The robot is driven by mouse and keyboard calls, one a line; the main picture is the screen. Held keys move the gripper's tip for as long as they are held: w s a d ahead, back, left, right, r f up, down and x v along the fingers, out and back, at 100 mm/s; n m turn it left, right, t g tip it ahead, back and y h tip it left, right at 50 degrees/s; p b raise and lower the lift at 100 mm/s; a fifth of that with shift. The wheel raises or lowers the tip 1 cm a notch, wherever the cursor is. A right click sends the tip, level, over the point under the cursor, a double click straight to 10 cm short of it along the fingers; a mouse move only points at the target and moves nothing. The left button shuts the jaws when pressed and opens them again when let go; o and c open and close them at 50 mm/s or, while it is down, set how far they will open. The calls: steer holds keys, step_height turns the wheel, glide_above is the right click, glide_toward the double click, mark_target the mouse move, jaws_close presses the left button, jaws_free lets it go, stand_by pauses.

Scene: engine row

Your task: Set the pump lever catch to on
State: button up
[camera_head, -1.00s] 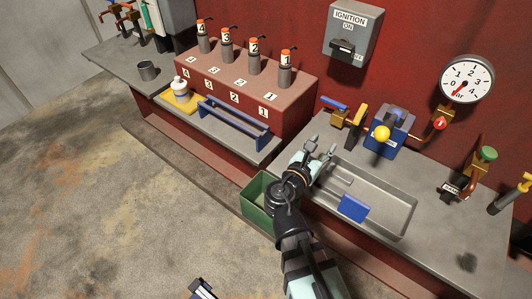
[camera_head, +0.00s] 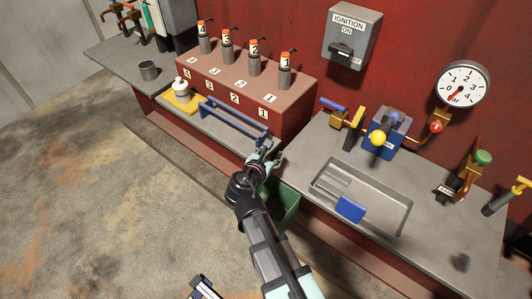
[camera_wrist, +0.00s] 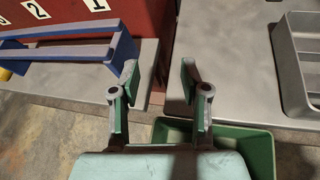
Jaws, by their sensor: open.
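The blue pump body (camera_head: 388,132) stands on the right bench against the red wall. A yellow ball knob (camera_head: 378,138) sits at its front. I cannot make out the catch itself or its setting at this size. My gripper (camera_head: 268,151) is open and empty, well to the left of the pump, near the right end of the blue rack. In the wrist view my gripper (camera_wrist: 160,82) shows two spread fingers with green pads above the gap between the benches. The pump is outside the wrist view.
The blue rack (camera_head: 232,122) fronts the red numbered block (camera_head: 290,107). A green bin (camera_head: 286,208) is below the gap, partly behind my arm. A metal tray (camera_head: 385,218) holds a blue piece. A brass valve with a blue handle (camera_head: 340,108) stands left of the pump.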

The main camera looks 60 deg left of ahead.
mark_target(358, 117)
steer(key=shift+s+a+f+g, duration=0.15)
steer(key=shift+s+a+f, duration=0.15)
steer(key=shift+s, duration=0.15)
steer(key=shift+s+a+f+g, duration=0.15)
steer(key=shift+s+a+f, duration=0.15)
steer(key=shift+s, duration=0.1)
steer(key=shift+c, duration=0.4)
jaws_close()
steer(key=w+m, duration=0.1)
steer(key=w+r+m+t+h+b, duration=0.1)
steer(key=w+m, duration=0.1)
steer(key=w+a+m+t, duration=0.1)
steer(key=m, duration=0.1)
steer(key=shift+w+r+h, duration=0.15)
steer(key=shift+h, duration=0.25)
steer(key=w+d+r+m+t+h+b, duration=0.2)
steer(key=w+r+m+t+h+b, duration=0.55)
steer(key=m, duration=1.45)
steer(key=w+d+r+h+p, duration=0.1)
steer(key=w+d+p, duration=0.2)
steer(key=w, duration=0.3)
steer(key=w+d+r+g+h+p, duration=0.1)
steer(key=w+d+r+h+p, duration=0.1)
steer(key=w+p, duration=0.3)
steer(key=shift+w+d, duration=0.4)
steer(key=shift+d, duration=0.05)
